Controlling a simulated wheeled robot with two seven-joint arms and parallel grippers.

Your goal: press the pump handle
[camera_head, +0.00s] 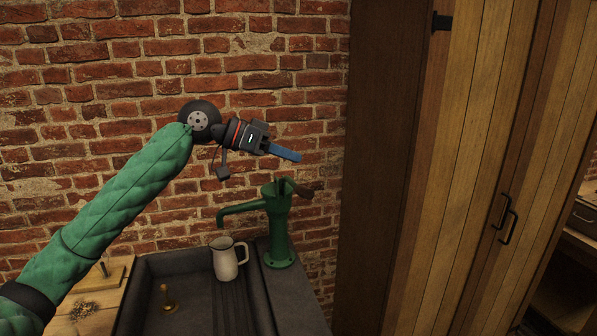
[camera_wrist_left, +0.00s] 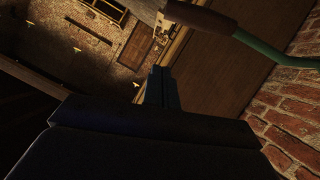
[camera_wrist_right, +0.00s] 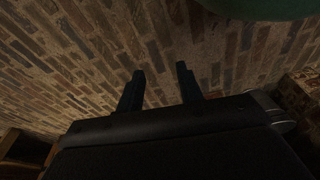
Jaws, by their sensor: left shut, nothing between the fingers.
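A green hand pump (camera_head: 278,225) stands upright on the right rim of the sink, its spout (camera_head: 240,208) pointing left. In the left wrist view the closed fingers (camera_wrist_left: 162,88) show, with a brown bar that looks like the handle (camera_wrist_left: 203,19) at the top. My right gripper (camera_wrist_right: 160,82) shows only in its wrist view, fingers apart and nothing between them.
A cream jug (camera_head: 226,260) stands in the dark sink (camera_head: 146,264) below the spout. A brass tap-like piece (camera_head: 168,298) is in the sink. A brick wall (camera_head: 100,80) is close behind the pump. A tall wooden cabinet (camera_head: 450,170) stands to the right.

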